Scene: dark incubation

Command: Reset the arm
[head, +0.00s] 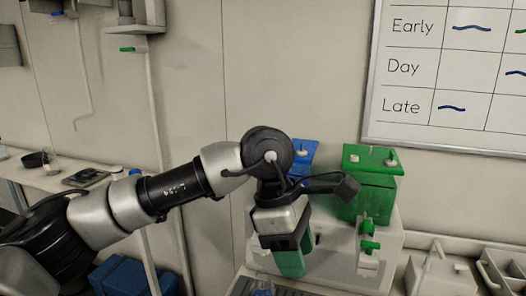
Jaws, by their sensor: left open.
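My left arm reaches in from the left and bends down at its wrist. My left gripper (285,256) points down in front of a white bench unit (335,262). It is open. A teal-green piece (290,265) shows right below its jaws; I cannot tell whether it is part of the gripper or a separate thing behind it. My right gripper is not in view.
A green box (368,190) and a blue box (302,154), partly hidden by my wrist, stand on the unit. A green tap-like part (368,238) is on its front. A divided tray (502,270) lies at right. A whiteboard (450,75) hangs behind. A blue crate (120,276) sits lower left.

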